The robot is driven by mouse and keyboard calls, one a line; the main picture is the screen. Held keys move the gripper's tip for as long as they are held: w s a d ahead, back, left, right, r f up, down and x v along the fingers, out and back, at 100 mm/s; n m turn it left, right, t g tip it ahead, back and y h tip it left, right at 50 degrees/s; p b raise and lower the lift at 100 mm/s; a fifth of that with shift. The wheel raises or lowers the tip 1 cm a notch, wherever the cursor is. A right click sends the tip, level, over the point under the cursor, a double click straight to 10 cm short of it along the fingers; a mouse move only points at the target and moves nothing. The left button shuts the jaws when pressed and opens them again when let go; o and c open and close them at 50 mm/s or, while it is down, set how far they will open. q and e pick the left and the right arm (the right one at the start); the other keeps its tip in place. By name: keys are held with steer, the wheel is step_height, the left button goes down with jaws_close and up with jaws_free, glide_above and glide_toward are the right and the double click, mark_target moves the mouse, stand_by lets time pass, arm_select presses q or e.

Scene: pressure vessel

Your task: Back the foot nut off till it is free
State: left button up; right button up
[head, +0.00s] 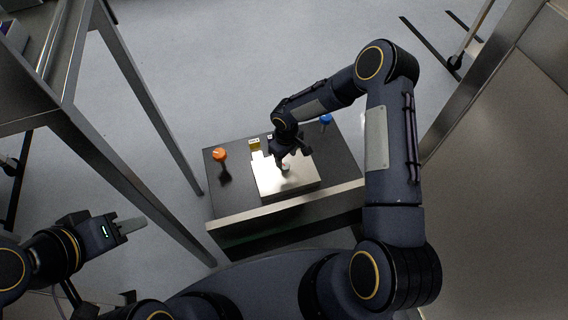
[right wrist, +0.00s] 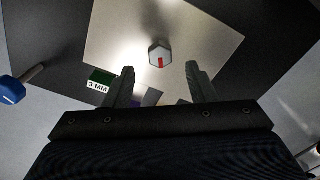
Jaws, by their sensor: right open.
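The foot nut (right wrist: 159,56) is a small hexagonal silver nut with a red mark on its top. It sits on a bright metal plate (right wrist: 205,30) in the right wrist view. In the head view the plate (head: 300,186) lies on a dark low bench, and the nut (head: 286,166) is partly covered by my right gripper. My right gripper (right wrist: 160,85) is open, with its two fingers apart and the nut ahead of them, between their lines. The fingers do not touch it. My left gripper (head: 131,226) is at the lower left, away from the bench; its finger gap is not clear.
An orange knob (head: 219,154) stands at the bench's left and a blue knob (head: 326,119) at its back right. A "3 MM" label (right wrist: 98,86) lies by the plate. A metal table frame (head: 125,165) stands left, and a large metal panel (head: 505,190) right.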

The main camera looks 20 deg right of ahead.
mark_target(287, 165)
step_height(287, 165, down, 6)
steer(key=shift+r+b, duration=0.1)
steer(key=shift+b, duration=0.7)
steer(key=c, duration=1)
steer(key=shift+n, duration=0.4)
steer(key=n, duration=0.3)
steer(key=shift+n+b, duration=0.3)
steer(key=shift+b, duration=0.1)
steer(key=n, duration=0.6)
steer(key=shift+w+d, duration=0.1)
